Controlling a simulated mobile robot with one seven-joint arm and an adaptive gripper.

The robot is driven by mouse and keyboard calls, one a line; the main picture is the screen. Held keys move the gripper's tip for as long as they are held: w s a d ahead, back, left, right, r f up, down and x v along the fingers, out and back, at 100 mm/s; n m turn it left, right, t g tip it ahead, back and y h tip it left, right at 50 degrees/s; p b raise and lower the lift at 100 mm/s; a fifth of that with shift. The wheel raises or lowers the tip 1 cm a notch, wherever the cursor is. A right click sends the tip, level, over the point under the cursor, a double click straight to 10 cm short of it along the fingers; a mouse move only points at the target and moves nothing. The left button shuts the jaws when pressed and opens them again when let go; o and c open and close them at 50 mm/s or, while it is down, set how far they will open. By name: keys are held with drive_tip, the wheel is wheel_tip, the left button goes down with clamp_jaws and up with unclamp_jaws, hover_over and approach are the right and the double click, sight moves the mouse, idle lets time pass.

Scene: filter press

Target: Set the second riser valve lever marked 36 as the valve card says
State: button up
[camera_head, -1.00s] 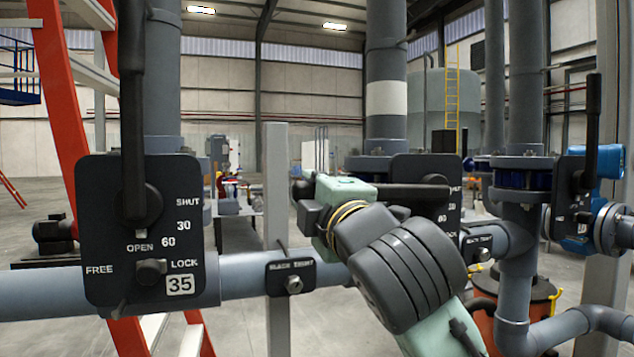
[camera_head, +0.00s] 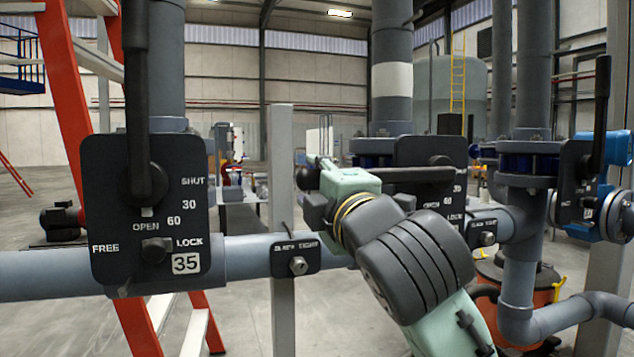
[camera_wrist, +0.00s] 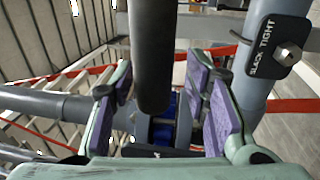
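The second valve's black plate (camera_head: 430,152) is right of centre in the head view, partly hidden by my arm; its number is not readable. Its black lever (camera_head: 405,175) lies level, pointing left from the hub towards my gripper (camera_head: 322,178). In the wrist view my gripper (camera_wrist: 160,78) is open, its purple-padded fingers spread. A dark bar, seemingly the lever handle (camera_wrist: 152,55), runs down between them with a gap on both sides. I cannot tell how deep between the fingers it sits. The valve card is not seen.
Valve plate 35 (camera_head: 105,220) with an upright lever stands at left. Another upright-lever valve (camera_head: 578,180) is at right. A slack/tight tag (camera_head: 297,257) hangs on the horizontal pipe. A grey post (camera_head: 282,200) and an orange ladder (camera_head: 68,120) stand close by.

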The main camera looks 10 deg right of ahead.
drive_tip(key=shift+r, duration=0.1)
drive_tip(key=s+f, duration=0.2)
drive_tip(key=s, duration=0.9)
drive_tip(key=shift+s+d, duration=0.4)
drive_tip(key=shift+d, duration=0.05)
